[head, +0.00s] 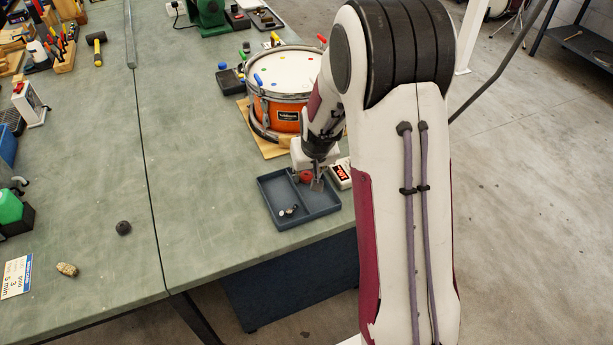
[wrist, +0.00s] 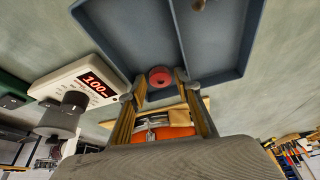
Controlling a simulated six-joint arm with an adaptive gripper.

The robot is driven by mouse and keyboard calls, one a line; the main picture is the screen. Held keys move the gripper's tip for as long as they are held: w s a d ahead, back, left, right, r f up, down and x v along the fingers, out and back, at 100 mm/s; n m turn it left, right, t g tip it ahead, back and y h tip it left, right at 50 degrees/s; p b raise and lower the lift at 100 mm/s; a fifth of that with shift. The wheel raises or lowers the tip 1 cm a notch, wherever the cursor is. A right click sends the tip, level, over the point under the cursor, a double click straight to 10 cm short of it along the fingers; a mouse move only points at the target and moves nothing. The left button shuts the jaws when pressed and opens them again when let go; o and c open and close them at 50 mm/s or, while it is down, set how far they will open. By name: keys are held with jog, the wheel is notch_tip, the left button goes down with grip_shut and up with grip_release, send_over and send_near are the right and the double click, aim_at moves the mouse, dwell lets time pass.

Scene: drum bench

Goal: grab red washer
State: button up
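The red washer (head: 305,176) is in the shallow blue-grey tray (head: 271,204), near its far side. It also shows in the wrist view (wrist: 160,77), with the tray (wrist: 208,72) around it. My gripper (head: 313,180) reaches down at the tray, close to the washer. In the wrist view my gripper (wrist: 160,86) is open. Its two fingertips are to the left and right of the washer in the picture, and I see no clear contact. How high the fingertips are above the tray floor I cannot tell.
A white device with a red display (head: 341,173) stands right beside the tray. An orange drum (head: 285,117) stands behind it. A dark knob (head: 123,228) and a cork (head: 67,269) lie left; much of the green bench is clear.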

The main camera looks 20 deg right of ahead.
aim_at(308, 177)
jog(key=c, duration=0.4)
jog(key=shift+c, duration=0.2)
jog(key=shift+r, duration=0.1)
notch_tip(308, 177, up, 10)
dwell(0.6)
